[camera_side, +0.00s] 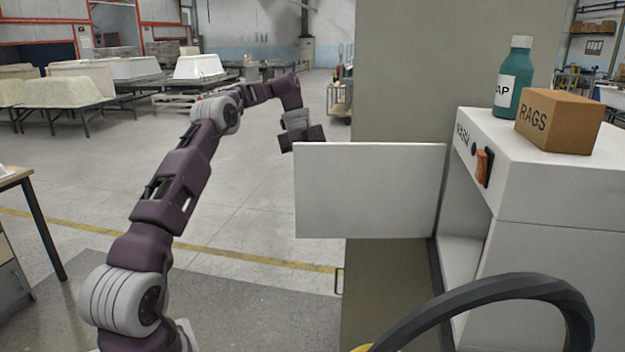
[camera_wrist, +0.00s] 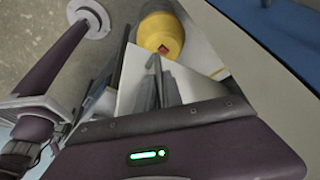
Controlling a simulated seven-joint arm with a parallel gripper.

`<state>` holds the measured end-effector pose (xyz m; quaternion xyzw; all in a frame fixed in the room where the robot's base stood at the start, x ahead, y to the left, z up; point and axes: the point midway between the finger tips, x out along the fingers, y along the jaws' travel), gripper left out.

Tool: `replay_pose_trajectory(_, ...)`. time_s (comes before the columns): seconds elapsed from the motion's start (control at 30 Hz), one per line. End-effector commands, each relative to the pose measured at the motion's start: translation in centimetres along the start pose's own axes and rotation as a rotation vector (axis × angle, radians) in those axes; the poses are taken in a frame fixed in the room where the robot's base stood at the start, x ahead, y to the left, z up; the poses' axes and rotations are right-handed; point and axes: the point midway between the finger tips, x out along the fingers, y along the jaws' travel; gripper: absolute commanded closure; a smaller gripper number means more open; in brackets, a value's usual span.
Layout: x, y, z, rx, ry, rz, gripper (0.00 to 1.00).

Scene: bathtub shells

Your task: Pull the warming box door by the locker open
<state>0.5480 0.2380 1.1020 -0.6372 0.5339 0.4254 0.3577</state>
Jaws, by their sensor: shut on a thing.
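The warming box (camera_side: 545,230) is white, with a dark knob and an orange switch on its front, and stands at the right of the side view. Its white door (camera_side: 370,190) stands wide open, swung out to the left, and the box's interior shows. My gripper (camera_side: 300,140) is at the door's far-left top corner, and its fingers are hidden behind the door there. In the wrist view my gripper (camera_wrist: 157,75) has its fingers close together, shut beside a pale panel that appears to be the door (camera_wrist: 195,85). The door's handle is not clearly visible.
The tall grey-green locker (camera_side: 400,70) stands behind the door. A teal bottle (camera_side: 514,85) and a RAGS carton (camera_side: 560,120) sit on the box. A black curved bar (camera_side: 500,290) crosses the foreground. A yellow rounded object (camera_wrist: 160,33) shows in the wrist view. Floor left of the door is clear.

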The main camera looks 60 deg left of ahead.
Motion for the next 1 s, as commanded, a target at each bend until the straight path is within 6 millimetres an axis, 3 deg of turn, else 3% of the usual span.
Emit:
replay_pose_trajectory(0.03, 0.1, 0.0, -0.1, 0.001, 0.003, 0.002, 0.83)
replay_pose_trajectory(0.1, 0.1, 0.0, -0.1, 0.001, 0.002, 0.001, 0.70)
replay_pose_trajectory(0.13, 0.1, 0.0, -0.1, 0.001, 0.002, 0.001, 0.68)
replay_pose_trajectory(0.57, 0.2, 0.8, -0.8, 0.000, 0.003, 0.002, 0.68)
replay_pose_trajectory(0.77, 1.1, 3.3, -3.0, -0.010, 0.000, -0.003, 0.68)
replay_pose_trajectory(1.0, 2.6, 6.3, -6.8, -0.154, -0.002, -0.066, 0.68)
